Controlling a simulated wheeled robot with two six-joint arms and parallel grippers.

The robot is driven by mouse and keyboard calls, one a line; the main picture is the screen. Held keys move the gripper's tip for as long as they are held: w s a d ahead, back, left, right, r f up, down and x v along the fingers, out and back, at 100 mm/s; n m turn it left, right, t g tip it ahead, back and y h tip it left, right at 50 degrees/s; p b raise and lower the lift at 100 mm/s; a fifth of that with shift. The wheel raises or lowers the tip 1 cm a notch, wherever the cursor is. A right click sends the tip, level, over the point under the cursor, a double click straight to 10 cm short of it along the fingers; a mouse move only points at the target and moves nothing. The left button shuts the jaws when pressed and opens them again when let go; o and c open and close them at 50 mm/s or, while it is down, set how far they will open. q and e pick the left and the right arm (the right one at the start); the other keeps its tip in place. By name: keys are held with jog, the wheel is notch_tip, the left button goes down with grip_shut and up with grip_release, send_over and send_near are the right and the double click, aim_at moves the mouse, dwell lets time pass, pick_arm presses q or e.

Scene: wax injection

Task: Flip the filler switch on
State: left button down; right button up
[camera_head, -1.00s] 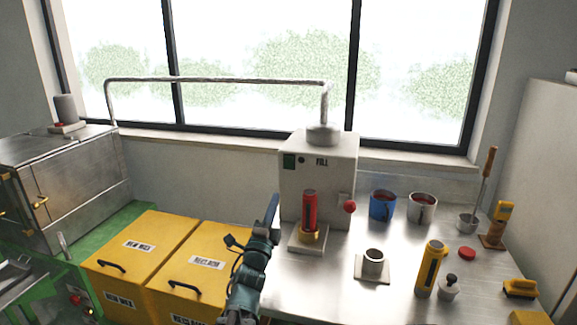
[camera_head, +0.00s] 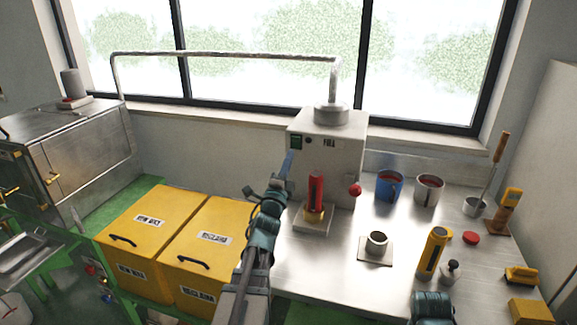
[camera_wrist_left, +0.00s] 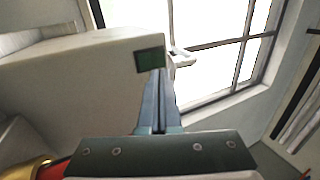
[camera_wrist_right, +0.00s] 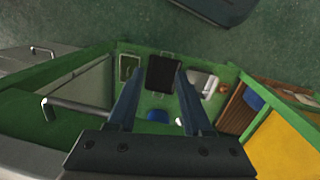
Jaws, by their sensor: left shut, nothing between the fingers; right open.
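The filler (camera_head: 345,135) is a pale box marked FILL on the steel bench, with a pipe into its top. Its small dark green switch (camera_head: 296,142) is on the upper left of the front face. My left gripper (camera_head: 289,157) is shut and empty, its tips just below the switch. In the left wrist view the fingertips (camera_wrist_left: 158,72) overlap the lower edge of the green switch (camera_wrist_left: 149,60); I cannot tell whether they touch it. Which way the switch is set is unclear.
A red cylinder (camera_head: 316,187) stands on the filler's base and a red knob (camera_head: 355,190) sticks out at right. A blue mug (camera_head: 389,188), a metal mug (camera_head: 428,190) and a yellow-black tool (camera_head: 432,252) stand on the bench. Yellow bins (camera_head: 150,220) are at left.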

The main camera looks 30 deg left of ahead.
aim_at(296, 138)
pick_arm(q)
jog(key=p+x, duration=0.1)
jog(key=x, duration=0.4)
pick_arm(e)
jog(key=shift+w+d+r, duration=0.1)
jog(key=shift+w+r, duration=0.15)
jog(key=shift+r, duration=0.25)
jog(key=shift+w+d+r, duration=0.1)
jog(key=shift+w+r, duration=0.1)
jog(key=shift+r, duration=0.25)
pick_arm(q)
jog(key=shift+w+r+p, duration=0.2)
jog(key=shift+r+p, duration=0.1)
jog(key=shift+p, duration=0.15)
pick_arm(e)
jog(key=shift+r, duration=0.2)
pick_arm(q)
jog(key=shift+s, duration=0.15)
